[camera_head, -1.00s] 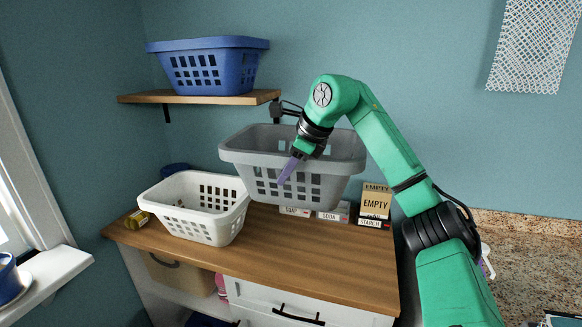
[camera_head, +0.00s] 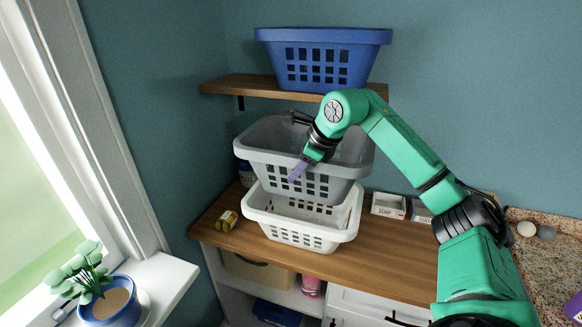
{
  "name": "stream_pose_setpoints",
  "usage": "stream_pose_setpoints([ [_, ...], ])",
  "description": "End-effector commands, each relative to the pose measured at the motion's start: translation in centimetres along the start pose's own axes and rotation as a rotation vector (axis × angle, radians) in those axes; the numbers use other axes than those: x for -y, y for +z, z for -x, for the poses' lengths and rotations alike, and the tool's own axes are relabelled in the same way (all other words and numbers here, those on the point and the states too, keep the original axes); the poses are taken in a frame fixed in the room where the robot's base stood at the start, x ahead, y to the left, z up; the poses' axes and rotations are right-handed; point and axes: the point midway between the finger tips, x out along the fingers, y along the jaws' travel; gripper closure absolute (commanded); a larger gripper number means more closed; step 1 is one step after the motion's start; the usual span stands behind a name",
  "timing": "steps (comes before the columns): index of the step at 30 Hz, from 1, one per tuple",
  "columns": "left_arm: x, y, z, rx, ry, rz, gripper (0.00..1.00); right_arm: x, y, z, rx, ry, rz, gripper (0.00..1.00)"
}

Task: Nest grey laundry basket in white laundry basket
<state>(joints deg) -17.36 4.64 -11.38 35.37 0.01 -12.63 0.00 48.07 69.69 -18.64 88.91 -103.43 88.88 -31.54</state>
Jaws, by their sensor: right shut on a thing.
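The grey laundry basket (camera_head: 262,169) is held up by my right gripper (camera_head: 298,172), which is shut on its near side wall. The gripper's purple fingertips show at the near rim. The white laundry basket (camera_head: 290,236) stands upright on the wooden counter. The grey basket is upright and overlaps the upper back part of the white basket in the picture. Whether its bottom is inside the white basket or above and behind it cannot be told. My left gripper is not in view.
A blue basket (camera_head: 325,62) sits on a wooden shelf (camera_head: 228,86) above. A yellow can (camera_head: 227,221) lies left of the white basket. A soap box (camera_head: 388,206) stands to its right on the counter (camera_head: 370,262). A potted plant (camera_head: 108,300) is on the windowsill.

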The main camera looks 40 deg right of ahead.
Motion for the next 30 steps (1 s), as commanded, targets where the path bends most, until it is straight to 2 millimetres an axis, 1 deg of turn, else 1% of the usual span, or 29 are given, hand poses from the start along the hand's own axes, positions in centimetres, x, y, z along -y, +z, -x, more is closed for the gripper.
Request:
stream_pose_setpoints([
  [1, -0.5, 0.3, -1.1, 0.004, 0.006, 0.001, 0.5, -0.2, -0.4, -0.9, 0.003, -0.001, 0.001, 1.0],
  [5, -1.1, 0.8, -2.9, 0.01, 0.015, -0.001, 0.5, -0.7, -1.2, -2.4, 0.003, -0.001, 0.001, 1.0],
  [9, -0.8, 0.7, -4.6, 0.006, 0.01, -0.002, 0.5, -1.0, -2.0, -3.8, 0.003, -0.001, 0.001, 1.0],
  [15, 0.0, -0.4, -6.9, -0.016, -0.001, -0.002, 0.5, -1.6, -3.1, -5.8, 0.003, -0.002, 0.001, 1.0],
  [25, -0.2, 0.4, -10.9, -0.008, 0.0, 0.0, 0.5, -2.5, -4.8, -9.1, 0.004, -0.001, 0.001, 1.0],
  [30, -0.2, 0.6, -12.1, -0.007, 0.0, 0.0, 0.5, -2.9, -5.6, -10.4, 0.001, -0.001, 0.002, 1.0],
])
